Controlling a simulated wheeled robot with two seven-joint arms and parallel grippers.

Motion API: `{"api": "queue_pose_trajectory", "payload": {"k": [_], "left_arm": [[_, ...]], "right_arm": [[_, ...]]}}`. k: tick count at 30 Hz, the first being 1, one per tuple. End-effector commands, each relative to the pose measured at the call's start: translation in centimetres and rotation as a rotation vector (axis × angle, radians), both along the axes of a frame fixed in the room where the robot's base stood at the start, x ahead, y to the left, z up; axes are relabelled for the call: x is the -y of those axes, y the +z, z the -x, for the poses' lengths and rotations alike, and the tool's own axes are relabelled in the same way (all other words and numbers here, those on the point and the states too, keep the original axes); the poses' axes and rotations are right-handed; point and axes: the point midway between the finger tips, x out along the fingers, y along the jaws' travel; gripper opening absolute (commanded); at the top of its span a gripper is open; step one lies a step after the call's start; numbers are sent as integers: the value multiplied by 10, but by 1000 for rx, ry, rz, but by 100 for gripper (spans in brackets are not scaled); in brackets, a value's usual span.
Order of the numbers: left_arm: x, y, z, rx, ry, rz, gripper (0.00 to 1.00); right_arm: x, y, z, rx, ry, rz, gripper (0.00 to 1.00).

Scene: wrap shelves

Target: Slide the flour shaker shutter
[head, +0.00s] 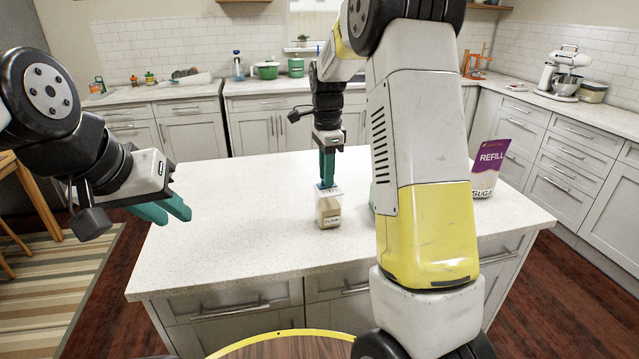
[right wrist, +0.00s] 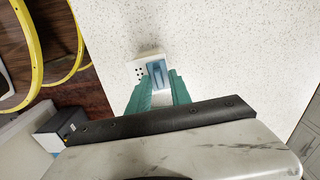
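The flour shaker (head: 328,211), a clear jar of pale flour with a label, stands upright on the white counter. In the right wrist view its square white lid (right wrist: 139,72) shows small holes on the left and a blue-grey shutter (right wrist: 157,75) beside them. My right gripper (head: 326,180) points down just over the lid. In the right wrist view its teal fingers (right wrist: 161,80) stand apart at the lid, with the shutter near the gap; contact is unclear. My left gripper (head: 176,213) is open and empty above the counter's left end.
A purple and white sugar refill bag (head: 487,168) stands at the counter's right. My right arm hides part of the counter, including most of a teal thing beside it. The counter (head: 230,220) left of the shaker is clear. A mixer (head: 566,75) stands on the back worktop.

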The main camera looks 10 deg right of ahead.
Motion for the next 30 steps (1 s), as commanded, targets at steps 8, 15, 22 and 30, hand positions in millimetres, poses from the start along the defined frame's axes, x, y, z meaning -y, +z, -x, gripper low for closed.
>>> {"api": "queue_pose_trajectory", "payload": {"k": [8,15,22,30], "left_arm": [[0,0,0,0,0,0,25],[0,0,0,0,0,0,25],[0,0,0,0,0,0,25],[0,0,0,0,0,0,25]], "right_arm": [[0,10,0,2,0,0,25],[0,27,0,1,0,0,25],[0,43,0,1,0,0,25],[0,62,0,1,0,0,25]]}}
